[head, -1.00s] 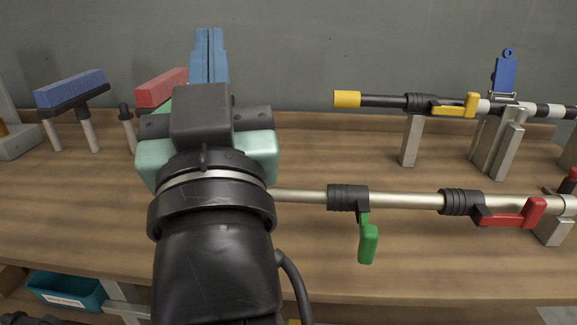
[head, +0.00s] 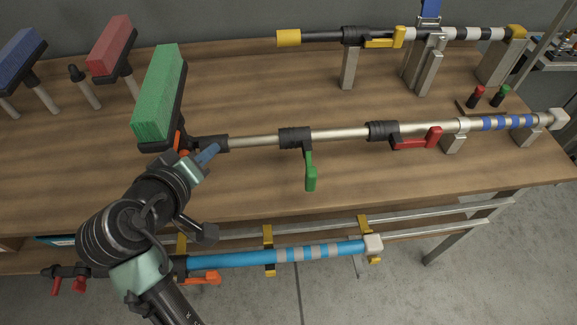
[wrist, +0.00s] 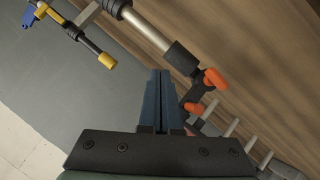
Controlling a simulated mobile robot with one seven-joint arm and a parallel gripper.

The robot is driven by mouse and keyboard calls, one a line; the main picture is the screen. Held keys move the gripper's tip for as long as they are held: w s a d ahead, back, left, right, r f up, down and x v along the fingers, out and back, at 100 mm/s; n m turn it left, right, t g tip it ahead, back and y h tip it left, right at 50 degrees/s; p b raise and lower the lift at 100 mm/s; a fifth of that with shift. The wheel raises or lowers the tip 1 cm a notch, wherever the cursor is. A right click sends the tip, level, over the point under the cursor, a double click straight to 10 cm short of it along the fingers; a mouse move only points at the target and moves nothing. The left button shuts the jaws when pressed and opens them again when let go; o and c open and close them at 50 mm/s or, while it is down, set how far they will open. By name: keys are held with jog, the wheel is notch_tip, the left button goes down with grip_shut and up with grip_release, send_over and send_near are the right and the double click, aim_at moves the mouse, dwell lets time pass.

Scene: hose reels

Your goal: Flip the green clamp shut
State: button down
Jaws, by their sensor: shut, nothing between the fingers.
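The green clamp (head: 311,172) is a lever on a black collar (head: 295,138) around a silver pole (head: 345,133). The lever hangs down, roughly square to the pole, so the clamp stands open. My gripper (head: 214,149) has blue fingers and is shut with nothing between them. It is left of the green clamp, near the pole's black left end. In the wrist view the shut fingers (wrist: 160,74) point toward the bench, beside an orange lever (wrist: 215,78). I cannot make out the green clamp in the wrist view.
A red lever (head: 420,140) lies along the same pole to the right. A green brush head (head: 160,95) stands at the pole's left end. A yellow-clamped pole (head: 384,43) lies behind. A blue pole (head: 235,258) hangs below the bench front. The bench before the green lever is clear.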

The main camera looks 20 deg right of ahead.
jog(key=s+a+f+n+g+h, duration=0.1)
jog(key=s+f+n+g+h, duration=0.1)
jog(key=s+h, duration=0.7)
notch_tip(320, 180, down, 2)
jog(key=shift+s+f+n+g+h, duration=0.2)
jog(key=shift+s+n+g+h, duration=0.15)
jog(key=shift+s+n, duration=0.35)
jog(key=shift+s, duration=0.1)
jog(key=s+d+p+x, duration=0.1)
jog(key=s+p+x, duration=0.1)
jog(key=x, duration=1)
jog(key=shift+d+p, duration=0.35)
jog(key=shift+p, duration=0.15)
jog(key=shift+s+d, duration=0.1)
jog(key=shift+s, duration=0.15)
